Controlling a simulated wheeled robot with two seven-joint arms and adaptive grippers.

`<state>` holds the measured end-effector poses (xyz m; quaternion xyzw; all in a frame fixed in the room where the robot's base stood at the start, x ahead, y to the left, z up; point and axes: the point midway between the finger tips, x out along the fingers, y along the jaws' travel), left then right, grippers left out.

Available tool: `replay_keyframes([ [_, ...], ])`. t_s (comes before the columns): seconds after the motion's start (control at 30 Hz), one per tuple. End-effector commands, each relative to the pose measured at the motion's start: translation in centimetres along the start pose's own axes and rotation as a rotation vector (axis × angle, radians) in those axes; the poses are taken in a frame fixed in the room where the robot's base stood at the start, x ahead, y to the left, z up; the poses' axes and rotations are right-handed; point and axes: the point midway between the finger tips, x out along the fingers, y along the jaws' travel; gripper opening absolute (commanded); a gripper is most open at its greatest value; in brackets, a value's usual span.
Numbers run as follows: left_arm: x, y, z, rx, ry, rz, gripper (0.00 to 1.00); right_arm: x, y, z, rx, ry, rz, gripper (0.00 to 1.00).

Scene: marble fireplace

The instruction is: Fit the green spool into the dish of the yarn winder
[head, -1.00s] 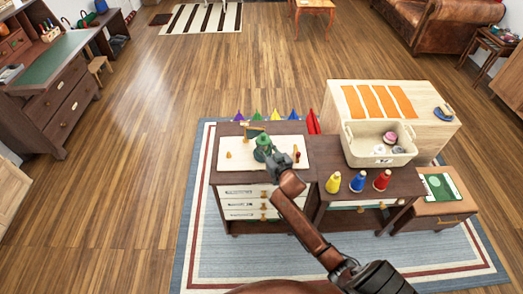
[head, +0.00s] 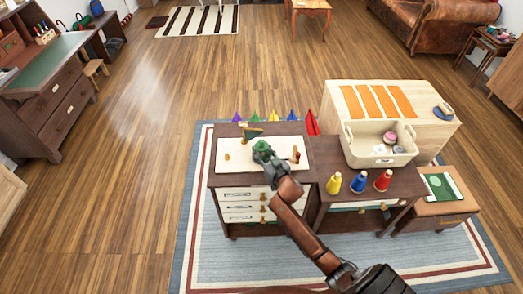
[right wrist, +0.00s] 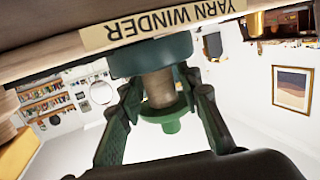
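The green spool (head: 262,147) stands on the white board (head: 226,164) on the left cabinet. In the right wrist view the spool's tan shaft and green flange (right wrist: 164,119) sit between my right gripper's two fingers. A wide dark green part meets the tabletop side there; I cannot tell whether it is the spool's base or the dish. My right gripper (head: 268,161) has its fingers either side of the shaft, very close; contact is unclear. It also shows in the right wrist view (right wrist: 160,86). A "YARN WINDER" label (right wrist: 165,20) is beside it. My left gripper is out of view.
Yellow (head: 334,183), blue (head: 359,182) and red (head: 384,180) cones stand on the right part of the furniture. A cream bin (head: 380,160) with items is behind them. A wooden post (head: 296,155) stands right of the spool.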

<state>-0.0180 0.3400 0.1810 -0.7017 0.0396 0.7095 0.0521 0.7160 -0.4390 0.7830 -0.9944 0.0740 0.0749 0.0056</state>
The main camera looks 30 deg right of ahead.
Motion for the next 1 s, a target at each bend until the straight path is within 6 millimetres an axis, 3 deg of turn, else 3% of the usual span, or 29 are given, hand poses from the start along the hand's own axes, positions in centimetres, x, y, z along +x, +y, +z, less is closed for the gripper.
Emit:
replay_keyframes([
  [0.47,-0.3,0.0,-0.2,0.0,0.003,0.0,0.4,-0.8,0.0,-0.3,0.001,-0.001,0.0,0.39],
  [1.0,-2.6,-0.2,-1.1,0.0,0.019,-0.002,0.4,-10.8,0.0,-0.3,0.001,0.0,0.0,0.39],
])
